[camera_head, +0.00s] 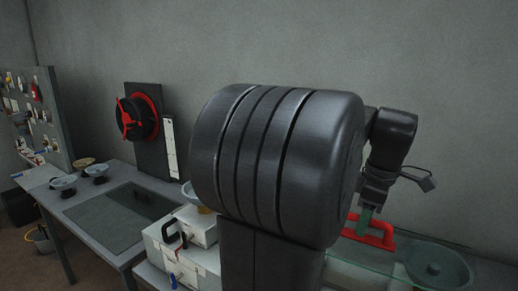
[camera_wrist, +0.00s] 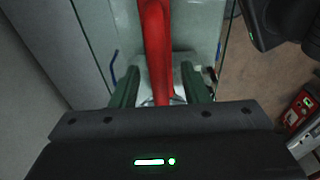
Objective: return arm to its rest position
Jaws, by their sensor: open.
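My arm rises dark and large in the middle of the head view and bends down at the right to my gripper (camera_head: 366,217). In the wrist view my gripper (camera_wrist: 160,88) has its two green fingers apart, with a red handle (camera_wrist: 155,35) running between them. Gaps show on both sides of the handle in that view. In the head view the red handle (camera_head: 378,236) lies just below the fingers, over a glass panel (camera_head: 350,257). My arm hides part of the bench behind it.
A grey table (camera_head: 92,212) at the left carries several small bowls. A red valve wheel (camera_head: 137,116) stands on a dark upright panel. White cases (camera_head: 185,240) sit left of my arm. A round grey-green basin (camera_head: 437,266) is at the lower right.

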